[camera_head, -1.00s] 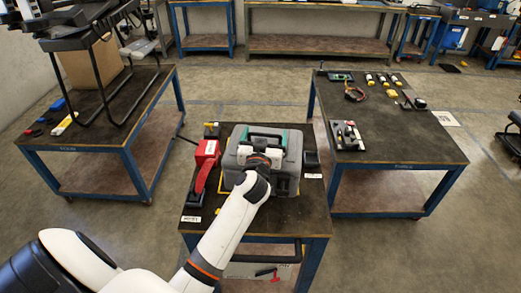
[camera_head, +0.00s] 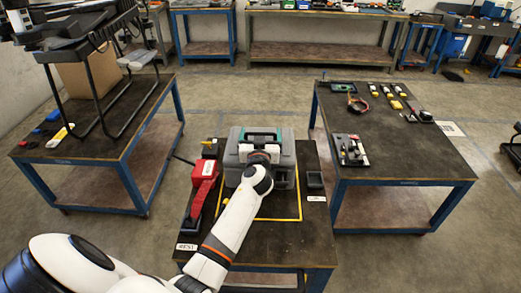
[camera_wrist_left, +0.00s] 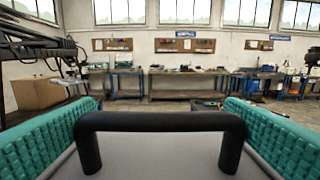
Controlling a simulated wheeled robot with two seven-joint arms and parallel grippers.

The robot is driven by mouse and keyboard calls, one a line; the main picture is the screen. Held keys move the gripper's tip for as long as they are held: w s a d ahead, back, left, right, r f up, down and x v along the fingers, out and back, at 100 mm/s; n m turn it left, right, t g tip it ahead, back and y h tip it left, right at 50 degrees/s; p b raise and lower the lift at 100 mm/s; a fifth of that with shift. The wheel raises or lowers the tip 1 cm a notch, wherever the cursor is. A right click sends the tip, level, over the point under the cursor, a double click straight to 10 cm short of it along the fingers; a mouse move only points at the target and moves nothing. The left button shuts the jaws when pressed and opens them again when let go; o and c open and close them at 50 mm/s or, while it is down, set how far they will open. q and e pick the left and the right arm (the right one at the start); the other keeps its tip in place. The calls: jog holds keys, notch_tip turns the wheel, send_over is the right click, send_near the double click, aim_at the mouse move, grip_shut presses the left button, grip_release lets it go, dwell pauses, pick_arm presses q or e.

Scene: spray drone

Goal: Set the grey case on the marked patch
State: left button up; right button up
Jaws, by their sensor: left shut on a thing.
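The grey case (camera_head: 284,172) is over the back part of the yellow-outlined patch (camera_head: 282,206) on the middle table in the head view. The patch's front strip is bare. I cannot tell whether the case's base touches the table. My left gripper (camera_head: 262,138) is shut on the case at its top handle. In the left wrist view the black handle (camera_wrist_left: 160,122) lies between my teal finger pads, above the grey lid (camera_wrist_left: 155,157). My arm hides part of the case's front and the patch's left side. My right gripper is not in view.
The table's front (camera_head: 285,246) is clear. Side tables hold a cardboard box (camera_head: 86,77) at left and small parts (camera_head: 350,150) at right.

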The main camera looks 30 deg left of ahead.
pick_arm(q)
jog(key=shift+w+f+b, duration=0.1)
jog(key=shift+f+b, duration=0.25)
jog(key=shift+f, duration=1.7)
jog(key=shift+f, duration=0.1)
jog(key=o, duration=1.5)
jog(key=shift+c, duration=0.2)
jog(key=shift+s+d, duration=0.2)
jog(key=shift+s, duration=0.1)
jog(key=b+v, duration=0.3)
jog(key=v, duration=0.8)
jog(key=shift+s, duration=0.25)
